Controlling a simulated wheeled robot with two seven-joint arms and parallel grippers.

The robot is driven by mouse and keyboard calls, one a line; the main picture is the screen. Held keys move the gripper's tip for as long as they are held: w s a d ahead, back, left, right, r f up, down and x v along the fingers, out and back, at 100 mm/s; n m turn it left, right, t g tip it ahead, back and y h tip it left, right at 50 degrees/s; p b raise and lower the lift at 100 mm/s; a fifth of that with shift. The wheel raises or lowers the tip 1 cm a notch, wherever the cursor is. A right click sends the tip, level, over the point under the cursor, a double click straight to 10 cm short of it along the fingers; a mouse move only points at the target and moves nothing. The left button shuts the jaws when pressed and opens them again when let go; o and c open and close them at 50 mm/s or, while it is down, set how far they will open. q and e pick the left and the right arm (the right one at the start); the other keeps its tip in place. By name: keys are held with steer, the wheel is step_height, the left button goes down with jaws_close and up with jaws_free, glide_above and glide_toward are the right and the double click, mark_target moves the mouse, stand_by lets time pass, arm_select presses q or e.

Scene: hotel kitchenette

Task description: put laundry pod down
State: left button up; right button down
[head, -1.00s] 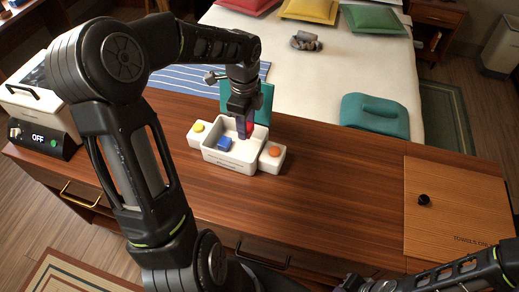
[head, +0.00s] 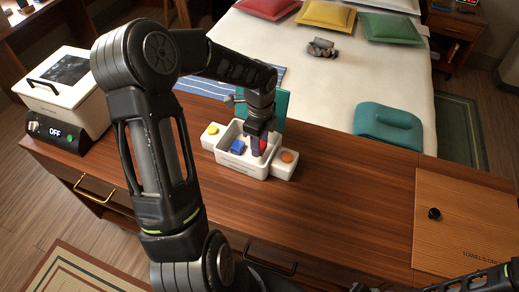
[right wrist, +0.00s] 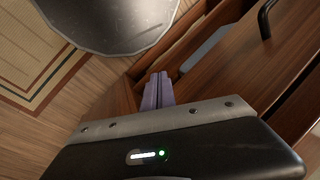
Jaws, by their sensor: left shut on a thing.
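A white divided box (head: 226,157) stands on the wooden counter. A blue block-like pod (head: 237,146) lies inside it. My left gripper (head: 257,148) reaches down into the right part of the box's middle compartment and is shut on a small red pod (head: 263,143), partly hidden by the fingers. I cannot tell whether the red pod touches the box floor. My right gripper shows in the right wrist view (right wrist: 158,92), its purple fingers together and empty, with an open drawer behind.
The box's side blocks carry a yellow button (head: 212,129) and an orange button (head: 287,156). A white appliance reading OFF (head: 68,100) stands at left. A wooden board with a black knob (head: 434,213) lies at right. The counter between is clear.

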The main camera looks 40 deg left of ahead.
arm_select(q)
steer(key=shift+f, duration=0.1)
steer(key=shift+f, duration=1.75)
steer(key=shift+f, duration=0.2)
steer(key=o, duration=1.3)
steer(key=shift+r, duration=0.15)
step_height(320, 180, up, 12)
steer(key=shift+r, duration=0.1)
